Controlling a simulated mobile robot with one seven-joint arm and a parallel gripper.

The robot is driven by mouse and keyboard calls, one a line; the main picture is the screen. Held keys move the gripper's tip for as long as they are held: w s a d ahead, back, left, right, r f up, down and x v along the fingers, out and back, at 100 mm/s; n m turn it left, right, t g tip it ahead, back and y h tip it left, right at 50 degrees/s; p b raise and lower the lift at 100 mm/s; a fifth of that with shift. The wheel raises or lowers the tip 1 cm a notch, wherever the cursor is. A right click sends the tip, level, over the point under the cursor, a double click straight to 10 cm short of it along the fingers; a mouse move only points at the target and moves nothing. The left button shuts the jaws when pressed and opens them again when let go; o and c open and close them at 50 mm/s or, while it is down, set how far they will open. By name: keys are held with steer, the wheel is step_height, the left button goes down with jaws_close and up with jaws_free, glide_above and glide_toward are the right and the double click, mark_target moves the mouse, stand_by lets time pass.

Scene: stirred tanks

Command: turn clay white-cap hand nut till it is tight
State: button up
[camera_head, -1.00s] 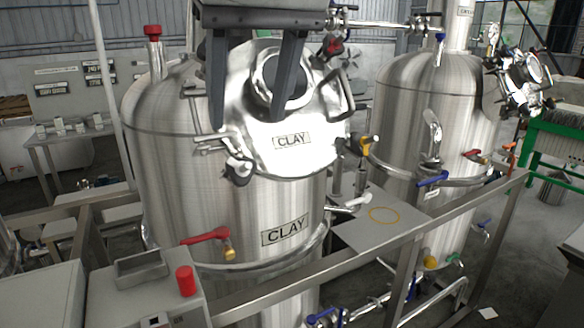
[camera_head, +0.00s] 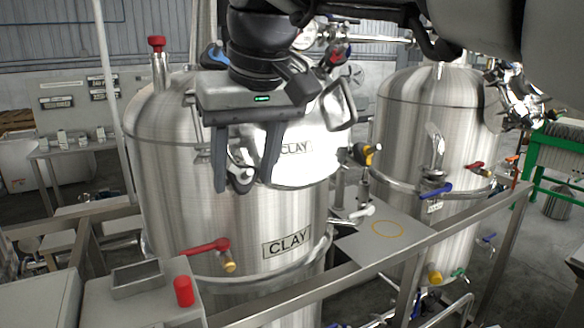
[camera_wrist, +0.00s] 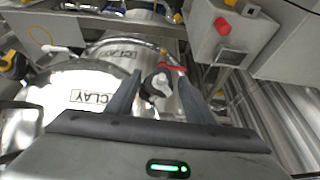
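The clay tank's hand nut with the white cap (camera_wrist: 158,84) sits at the lid's edge. In the wrist view it lies between my fingertips, with a gap visible on both sides. In the head view the nut (camera_head: 240,177) shows low between the two fingers, partly hidden. My gripper (camera_head: 244,184) is open and points down in front of the clay tank (camera_head: 180,200). It also shows in the wrist view (camera_wrist: 159,80). Whether the fingertips are level with the nut is hard to tell. The lid (camera_wrist: 95,90) with its CLAY label looks closed.
A yellow-capped nut (camera_head: 368,152) and a blue-capped nut (camera_head: 214,56) sit elsewhere on the lid's rim. A red valve handle (camera_head: 205,246) sticks out lower on the tank. A metal rail (camera_head: 300,298) runs in front. A second tank (camera_head: 400,120) stands right.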

steer(key=c, duration=0.7)
steer(key=shift+c, duration=0.2)
steer(key=m+y, duration=0.2)
steer(key=shift+w+d+m+g, duration=0.1)
steer(key=shift+d+m+g, duration=0.15)
steer(key=shift+m+g, duration=0.15)
steer(key=m+y, duration=0.2)
steer(key=shift+d+f+m, duration=0.1)
steer(key=shift+m, duration=0.3)
steer(key=m+y+b, duration=0.2)
steer(key=m, duration=0.1)
steer(key=m+y+b, duration=0.1)
steer(key=shift+d+f+m+y, duration=0.15)
steer(key=shift+f+m+y, duration=0.1)
steer(key=shift+m+y, duration=0.15)
steer(key=shift+m+t+y+b, duration=0.7)
steer(key=shift+m+y+b, duration=0.4)
steer(key=shift+m, duration=0.9)
